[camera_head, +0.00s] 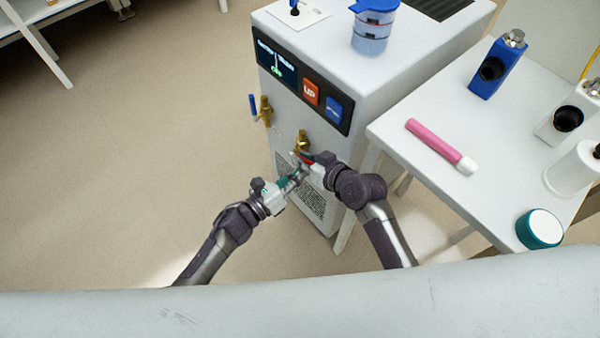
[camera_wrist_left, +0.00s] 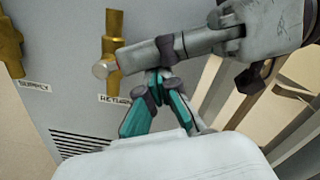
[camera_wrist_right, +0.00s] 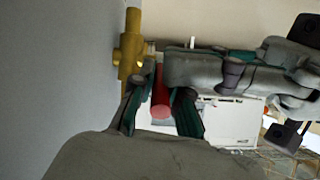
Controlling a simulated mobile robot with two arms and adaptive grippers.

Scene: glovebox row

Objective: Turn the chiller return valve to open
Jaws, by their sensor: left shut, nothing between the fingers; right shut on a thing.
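The chiller return valve (camera_head: 302,141) is a brass fitting on the chiller's front. It shows in the left wrist view (camera_wrist_left: 112,45) above a RETURN label, and in the right wrist view (camera_wrist_right: 130,50). Its red handle (camera_wrist_right: 160,98) lies between the fingers of my right gripper (camera_wrist_right: 158,85), which is shut on it. My left gripper (camera_wrist_left: 158,88) is shut and empty, just beside and below the right one. In the head view the two grippers nearly meet, and they hide most of the handle. The handle's exact angle is hard to tell.
The supply valve (camera_head: 265,110), with a blue handle (camera_head: 253,107), is left of the return valve. The chiller (camera_head: 345,70) has a display and UP button. A white table (camera_head: 400,135) at right holds a pink marker (camera_head: 435,143) and other items. Floor at left is clear.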

